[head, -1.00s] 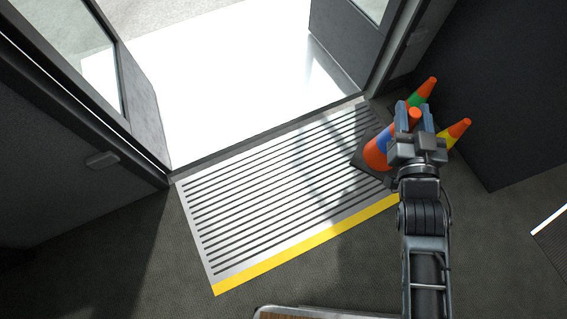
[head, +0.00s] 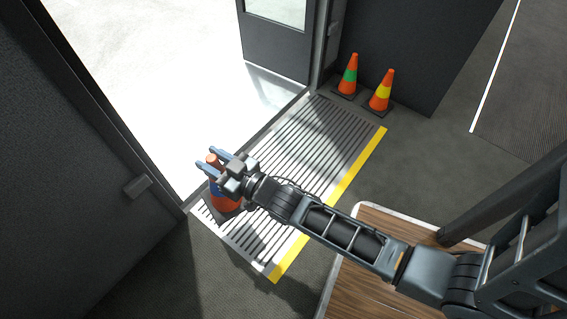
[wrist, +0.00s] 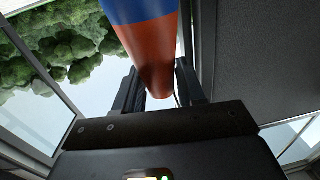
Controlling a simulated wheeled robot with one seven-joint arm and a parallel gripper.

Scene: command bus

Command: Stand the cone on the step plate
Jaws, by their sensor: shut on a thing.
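My gripper (head: 222,160) is shut on an orange cone with a blue band (head: 226,199), near the cone's top. In the wrist view the cone (wrist: 152,45) fills the space between the two fingers. The cone hangs over or stands on the left end of the step plate (head: 345,119), a ribbed silver plate with a yellow front edge. Whether its dark base touches the plate cannot be told. The gripper and arm hide part of the cone and of the plate.
An orange cone with a green band (head: 349,77) and one with a yellow band (head: 382,92) stand on the floor beyond the plate's far right end. The open doorway lies behind the plate. A wood-topped surface (head: 375,277) is at the lower right. The plate's middle is clear.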

